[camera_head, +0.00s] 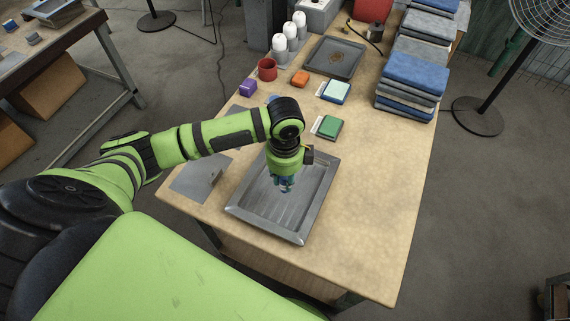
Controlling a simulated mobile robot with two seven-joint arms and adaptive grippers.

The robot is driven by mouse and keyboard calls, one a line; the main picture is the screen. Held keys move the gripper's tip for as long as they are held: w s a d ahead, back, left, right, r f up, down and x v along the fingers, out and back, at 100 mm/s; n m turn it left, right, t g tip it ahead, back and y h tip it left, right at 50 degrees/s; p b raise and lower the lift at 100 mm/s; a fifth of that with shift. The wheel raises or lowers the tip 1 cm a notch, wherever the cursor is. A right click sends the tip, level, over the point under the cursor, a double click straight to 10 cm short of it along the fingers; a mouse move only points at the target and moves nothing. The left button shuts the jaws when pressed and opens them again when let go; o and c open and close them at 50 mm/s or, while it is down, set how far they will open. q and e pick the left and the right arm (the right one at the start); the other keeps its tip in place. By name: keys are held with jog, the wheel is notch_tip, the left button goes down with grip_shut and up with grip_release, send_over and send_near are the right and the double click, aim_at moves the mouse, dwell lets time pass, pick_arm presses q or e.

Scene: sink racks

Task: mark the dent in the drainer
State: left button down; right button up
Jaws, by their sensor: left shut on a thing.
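The drainer (300,218) is a shallow grey metal tray with a raised rim and long ridges, lying near the front of the wooden table. My left gripper (286,185) points down over the middle of the drainer. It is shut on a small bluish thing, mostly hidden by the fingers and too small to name. I cannot tell whether its tip touches the drainer. I cannot make out a dent; my gripper and wrist cover part of the drainer's far half. My right gripper is not in view.
A flat grey metal sheet (199,180) lies left of the drainer. Behind it are a green pad (328,127), a purple block (248,87), a red mug (267,69) and a dark tray (333,58). Folded cloths (414,72) stack at the right. The table's front right is clear.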

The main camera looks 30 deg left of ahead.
pick_arm(q)
jog(key=m, duration=0.1)
jog(key=w+m, duration=0.1)
jog(key=m, duration=0.1)
jog(key=shift+w+a+f+m, duration=0.15)
jog(key=shift+a+f+m, duration=0.15)
jog(key=shift+m, duration=0.1)
jog(key=w+m, duration=0.1)
jog(key=m, duration=0.2)
jog(key=w+a+m, duration=0.1)
jog(key=m, duration=0.2)
jog(key=w+f+m, duration=0.1)
jog(key=m, duration=0.3)
jog(key=shift+a+f, duration=0.1)
jog(key=shift+a, duration=0.25)
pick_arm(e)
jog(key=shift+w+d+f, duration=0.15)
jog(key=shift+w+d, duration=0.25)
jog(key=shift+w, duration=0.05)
pick_arm(q)
jog(key=shift+f, duration=0.1)
jog(key=shift+f+b, duration=1.75)
jog(key=shift+f, duration=1.15)
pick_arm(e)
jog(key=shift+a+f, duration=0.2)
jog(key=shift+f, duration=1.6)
